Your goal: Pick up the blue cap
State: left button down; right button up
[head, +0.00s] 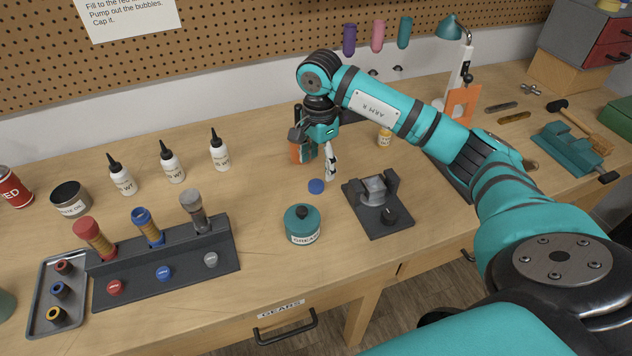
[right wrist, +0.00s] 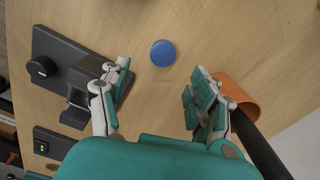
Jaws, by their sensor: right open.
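The blue cap (head: 316,186) is a small round disc lying flat on the wooden table, between the grease jar and my right gripper. In the right wrist view the blue cap (right wrist: 163,53) lies beyond the fingertips, roughly between the two fingers. My right gripper (head: 318,165) points down just behind the cap, and its fingers are spread with nothing between them; the open fingers also show in the right wrist view (right wrist: 158,82). The gripper is apart from the cap. My left gripper is not in view.
A teal grease jar (head: 302,225) stands in front of the cap, and a dark device with a knob (head: 378,205) sits to its right. An orange object (right wrist: 238,95) is beside one right finger. White bottles (head: 171,162) and a dark rack (head: 170,262) stand to the left.

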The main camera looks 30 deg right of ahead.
aim_at(316, 184)
jog(key=shift+f, duration=0.6)
jog(key=shift+a+f+p, duration=0.1)
jog(key=shift+f+p, duration=0.2)
jog(key=shift+p, duration=0.1)
jog(key=f, duration=0.2)
jog(key=f+p, duration=0.1)
jog(key=shift+w+a+f, duration=0.1)
jog(key=shift+a+f, duration=0.1)
jog(key=shift+f, duration=0.15)
jog(key=shift+f+p, duration=0.3)
jog(key=shift+f, duration=0.15)
jog(key=c, duration=0.8)
